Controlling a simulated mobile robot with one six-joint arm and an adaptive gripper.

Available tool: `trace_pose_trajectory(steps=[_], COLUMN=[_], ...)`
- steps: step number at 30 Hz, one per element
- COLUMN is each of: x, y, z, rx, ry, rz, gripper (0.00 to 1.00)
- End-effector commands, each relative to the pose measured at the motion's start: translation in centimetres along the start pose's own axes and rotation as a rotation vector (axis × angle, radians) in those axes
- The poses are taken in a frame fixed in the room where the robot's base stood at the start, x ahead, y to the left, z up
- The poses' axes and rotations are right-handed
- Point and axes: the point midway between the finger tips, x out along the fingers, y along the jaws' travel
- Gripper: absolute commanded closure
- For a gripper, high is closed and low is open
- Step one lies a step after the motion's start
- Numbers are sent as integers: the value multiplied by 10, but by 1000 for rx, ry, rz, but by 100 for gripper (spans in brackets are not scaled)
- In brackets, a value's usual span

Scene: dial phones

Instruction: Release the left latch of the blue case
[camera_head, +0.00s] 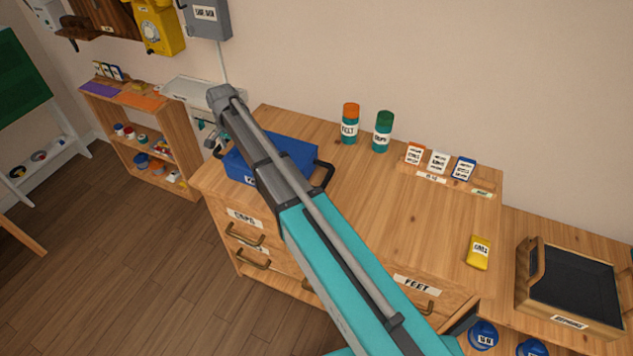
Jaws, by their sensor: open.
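The blue case (299,150) lies on the left part of the wooden cabinet top. My arm crosses in front of it and hides its middle. A black curved part (323,175) shows at the case's right end, and a dark part shows at its left edge. A white label on its front is partly covered. I cannot make out the left latch. My arm runs from the lower right to a grey joint at the upper left, beyond the case.
An orange-topped canister (350,123) and a green-topped canister (382,131) stand behind the case. Several labelled cards (438,161) stand at the back right. A yellow labelled item (479,252) lies near the right edge. A dark tray (575,281) stands farther right. The cabinet top's middle is clear.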

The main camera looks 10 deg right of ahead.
Motion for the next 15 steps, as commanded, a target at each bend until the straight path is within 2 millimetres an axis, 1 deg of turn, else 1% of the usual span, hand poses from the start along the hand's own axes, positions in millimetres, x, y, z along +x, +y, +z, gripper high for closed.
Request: trace_pose_trajectory(steps=[2, 3, 15], x=[0, -8, -42], y=[0, 0, 0], z=[0, 0, 0], rx=[49, 45, 41], ry=[0, 0, 0], rz=[0, 0, 0], gripper=[6, 6, 6])
